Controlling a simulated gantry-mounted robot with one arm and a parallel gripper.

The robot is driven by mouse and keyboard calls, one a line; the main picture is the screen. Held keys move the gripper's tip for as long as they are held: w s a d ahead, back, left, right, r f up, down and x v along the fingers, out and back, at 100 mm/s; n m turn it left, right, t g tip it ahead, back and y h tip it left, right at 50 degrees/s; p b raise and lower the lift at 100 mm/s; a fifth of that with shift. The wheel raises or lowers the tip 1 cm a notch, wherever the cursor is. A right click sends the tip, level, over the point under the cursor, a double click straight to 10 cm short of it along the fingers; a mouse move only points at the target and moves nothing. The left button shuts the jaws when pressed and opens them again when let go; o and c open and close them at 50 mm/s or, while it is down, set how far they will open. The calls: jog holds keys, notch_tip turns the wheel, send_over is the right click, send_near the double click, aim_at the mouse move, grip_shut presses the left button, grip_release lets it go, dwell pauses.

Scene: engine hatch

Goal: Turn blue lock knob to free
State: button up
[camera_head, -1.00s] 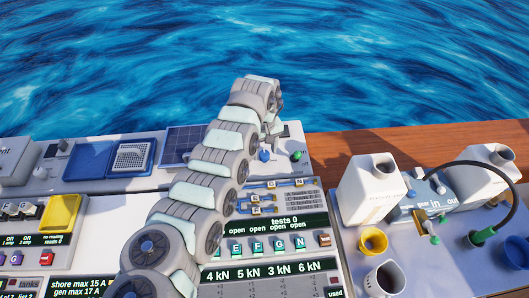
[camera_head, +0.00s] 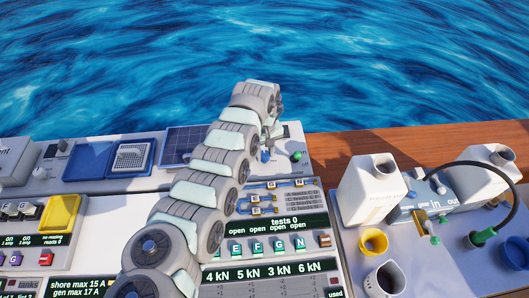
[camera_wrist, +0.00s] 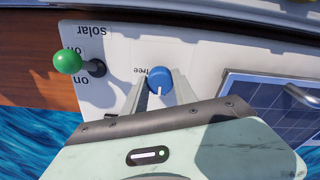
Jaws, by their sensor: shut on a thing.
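The blue lock knob (camera_wrist: 159,77) is on a pale panel in the wrist view, with a pale mark on its near side. The word "free" is printed on the panel just left of it. The knob shows small at the far end of the panel in the head view (camera_head: 265,156). My gripper (camera_wrist: 160,90) has its two fingers on either side of the knob and is shut on it. In the head view my gripper (camera_head: 267,145) points down at the knob, partly hidden by my wrist.
A green-tipped lever (camera_wrist: 67,57) stands left of the knob in the wrist view, beside "on" and "solar" labels. A solar panel (camera_wrist: 268,110) is on the right. White jugs (camera_head: 368,190) stand on the right bench in the head view. Water lies beyond the panels.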

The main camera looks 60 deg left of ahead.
grip_shut()
jog(key=shift+w+r+m+p, duration=0.1)
jog(key=shift+r+m+p, duration=0.15)
jog(key=shift+p, duration=0.5)
jog(key=m+p, duration=0.1)
jog(key=p, duration=0.2)
jog(key=shift+d+r+m, duration=0.1)
jog(key=shift+m, duration=0.25)
jog(key=shift+m+p, duration=0.6)
jog(key=shift+m, duration=0.1)
jog(key=shift+f+m, duration=0.25)
jog(key=shift+m, duration=0.65)
jog(key=m, duration=0.6)
jog(key=shift+f+b, duration=0.1)
jog(key=shift+b, duration=0.25)
jog(key=m+b, duration=0.1)
jog(key=m, duration=0.5)
jog(key=shift+m+b, duration=0.3)
jog(key=shift+b, duration=0.1)
